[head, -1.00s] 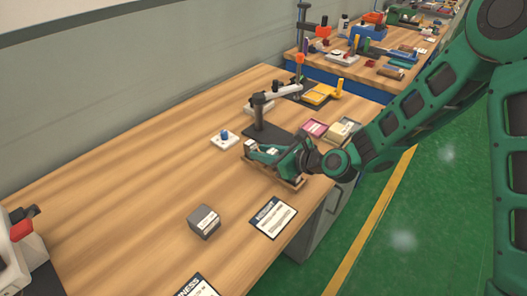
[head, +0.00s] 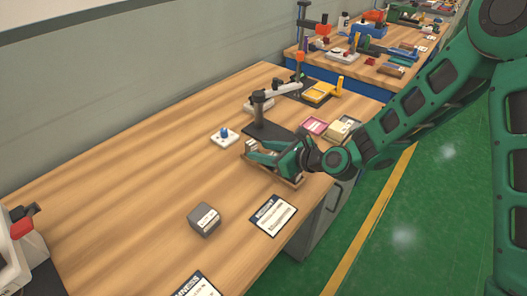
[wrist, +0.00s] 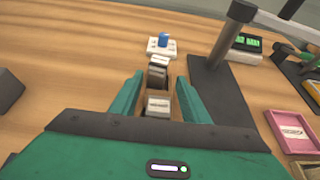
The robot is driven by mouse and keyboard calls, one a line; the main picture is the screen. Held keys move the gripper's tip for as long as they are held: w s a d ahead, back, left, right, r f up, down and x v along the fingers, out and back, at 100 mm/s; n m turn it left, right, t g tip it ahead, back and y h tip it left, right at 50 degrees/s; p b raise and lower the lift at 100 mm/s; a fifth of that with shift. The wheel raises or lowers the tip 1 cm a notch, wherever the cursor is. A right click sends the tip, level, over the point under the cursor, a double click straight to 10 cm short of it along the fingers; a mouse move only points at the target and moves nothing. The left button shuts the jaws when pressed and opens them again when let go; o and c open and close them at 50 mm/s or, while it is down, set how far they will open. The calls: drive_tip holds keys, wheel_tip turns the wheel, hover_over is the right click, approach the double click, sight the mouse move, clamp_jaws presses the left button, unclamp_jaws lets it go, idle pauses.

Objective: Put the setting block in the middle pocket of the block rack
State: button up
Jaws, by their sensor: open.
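The block rack (wrist: 176,119) is a narrow brown tray lying under and between the fingers of my gripper (wrist: 159,80). In the wrist view a dark block with a pale label (wrist: 157,74) stands at its far end. A second labelled block (wrist: 157,106) sits nearer, between the fingers. I cannot tell which of them is the setting block. My gripper is open, one finger on each side of the row, with gaps beside the nearer block. The rack's near end is hidden by my gripper. In the head view, my gripper (head: 258,153) covers much of the rack (head: 288,182).
A loose grey labelled block (head: 204,219) stands on the open bench, left of a label card (head: 272,216). A white base with a blue knob (head: 224,136) stands beyond the rack. A stand with a dark base (head: 268,132) and a pink tray (head: 314,126) are close by.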

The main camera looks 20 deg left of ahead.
drive_tip(key=v, duration=1.2)
drive_tip(key=shift+r, duration=0.15)
drive_tip(key=s+d+n+h, duration=0.1)
drive_tip(key=d+n+h, duration=0.25)
drive_tip(key=d, duration=0.75)
drive_tip(key=s+d+n+g+h, duration=0.1)
drive_tip(key=d+n+h, duration=0.3)
drive_tip(key=d, duration=0.8)
drive_tip(key=s+d+n+h, duration=0.25)
drive_tip(key=d+n, duration=0.35)
drive_tip(key=d, duration=0.5)
drive_tip(key=s+d+r+n+g+h, duration=0.1)
drive_tip(key=s+d+r+g, duration=0.1)
drive_tip(key=s+d, duration=0.5)
drive_tip(key=s+d+r+n+g+h, duration=0.1)
drive_tip(key=s+d+r+g, duration=0.1)
drive_tip(key=s+d+r, duration=0.3)
drive_tip(key=s+d, duration=0.3)
drive_tip(key=s, duration=0.4)
drive_tip(key=shift+n, duration=0.35)
